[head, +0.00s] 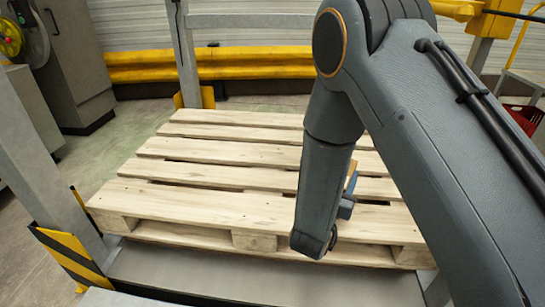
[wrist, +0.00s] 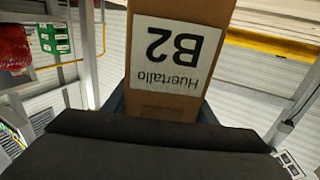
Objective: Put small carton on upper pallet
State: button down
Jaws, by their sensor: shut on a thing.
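The small carton (wrist: 165,107) is brown cardboard with a white label reading "Huertallo B2", upside down in the wrist view. My gripper (wrist: 163,112) is shut on it, with dark blue fingers at its two sides. In the head view only a thin brown sliver of the carton (head: 352,173) shows past my arm, which hides the rest of it and most of my gripper. The wooden pallet (head: 215,188) lies on a grey platform, its visible slats bare. The carton appears over or in front of its right part; its height above the slats cannot be told.
A grey post with a yellow-black striped foot (head: 72,258) stands at the pallet's front left, another post (head: 186,55) behind it. A yellow guard rail (head: 240,64) runs along the back. A red basket (head: 524,118) is at the far right. The pallet's left half is clear.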

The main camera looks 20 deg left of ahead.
jog(key=s+a+r+n+g+y+b, duration=0.15)
jog(key=a+r+n+y, duration=0.35)
jog(key=a, duration=0.8)
jog(key=s+a+r+n+g+y+b, duration=0.1)
jog(key=s+a+n+g+y, duration=0.25)
jog(key=a+y, duration=0.75)
notch_tip(320, 180, down, 9)
jog(key=a+h+b, duration=0.2)
jog(key=h+b, duration=0.1)
jog(key=shift+w+a+t, duration=0.4)
jog(key=shift+f, duration=0.15)
jog(key=c, duration=0.8)
grip_release()
jog(key=shift+f, duration=0.15)
jog(key=shift+o, duration=0.2)
jog(key=p+v, duration=0.2)
jog(key=v, duration=1)
jog(key=shift+r+p, duration=0.25)
jog(key=shift+p, duration=0.1)
jog(key=shift+s, duration=0.15)
